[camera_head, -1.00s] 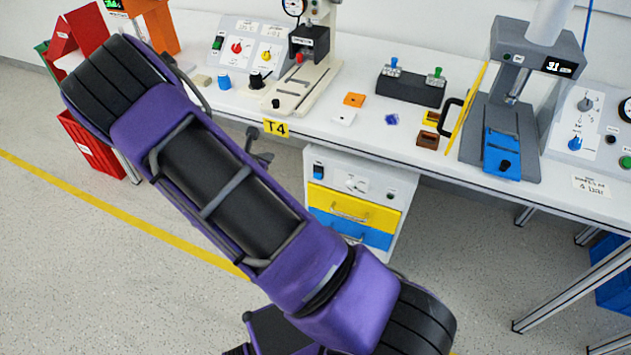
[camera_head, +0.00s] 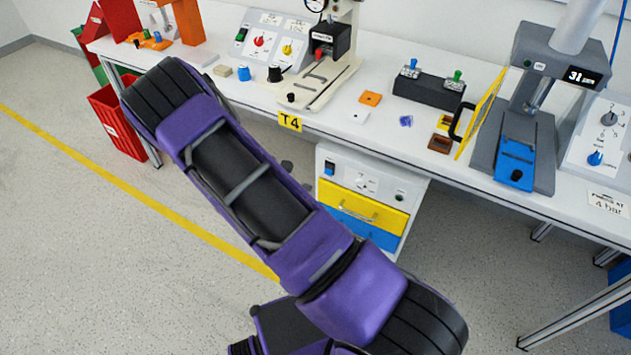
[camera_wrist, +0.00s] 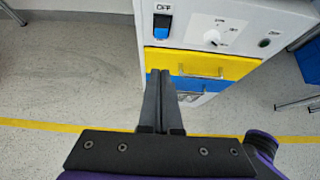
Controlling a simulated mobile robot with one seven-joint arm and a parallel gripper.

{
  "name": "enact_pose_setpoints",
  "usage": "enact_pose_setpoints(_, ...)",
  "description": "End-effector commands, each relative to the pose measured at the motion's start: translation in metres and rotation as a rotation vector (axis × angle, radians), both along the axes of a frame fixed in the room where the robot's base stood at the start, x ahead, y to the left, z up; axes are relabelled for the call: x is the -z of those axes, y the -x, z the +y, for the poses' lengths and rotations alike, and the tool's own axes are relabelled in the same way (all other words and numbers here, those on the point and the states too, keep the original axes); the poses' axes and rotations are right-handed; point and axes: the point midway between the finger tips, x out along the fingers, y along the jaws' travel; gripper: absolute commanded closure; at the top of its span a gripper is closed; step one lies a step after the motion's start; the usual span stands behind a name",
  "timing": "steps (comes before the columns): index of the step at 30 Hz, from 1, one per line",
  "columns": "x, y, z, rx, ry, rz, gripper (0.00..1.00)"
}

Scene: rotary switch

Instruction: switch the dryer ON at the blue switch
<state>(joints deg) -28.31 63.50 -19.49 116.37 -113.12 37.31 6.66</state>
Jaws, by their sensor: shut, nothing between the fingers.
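The blue switch (camera_head: 329,168) is at the upper left of a white cabinet's front (camera_head: 376,165), under the table. In the wrist view the blue switch (camera_wrist: 163,24) sits in a dark frame below a label that reads OFF. My gripper (camera_wrist: 163,72) is shut and empty. Its fingertips appear below the switch in the picture, over the yellow and blue drawers, and seem apart from it. The exact gap cannot be told. In the head view my purple arm hides most of the gripper. No device is visibly labelled as a dryer.
A white dial (camera_wrist: 212,37) and a green button (camera_wrist: 264,43) are to the right of the switch. Below are a yellow drawer (camera_head: 362,203) and a blue drawer (camera_head: 362,228) with handles. The floor left is clear.

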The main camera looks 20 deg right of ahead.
Motion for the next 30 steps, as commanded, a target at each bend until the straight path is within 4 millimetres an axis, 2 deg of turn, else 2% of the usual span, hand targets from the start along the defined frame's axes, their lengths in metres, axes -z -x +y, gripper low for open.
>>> enact_pose_setpoints(14,0.057,-0.046,-0.061,0.002,0.002,0.000,1.00)
enact_pose_setpoints(21,0.060,-0.066,-0.085,0.001,0.000,-0.001,1.00)
enact_pose_setpoints(30,0.060,-0.071,-0.091,0.000,0.000,0.000,1.00)
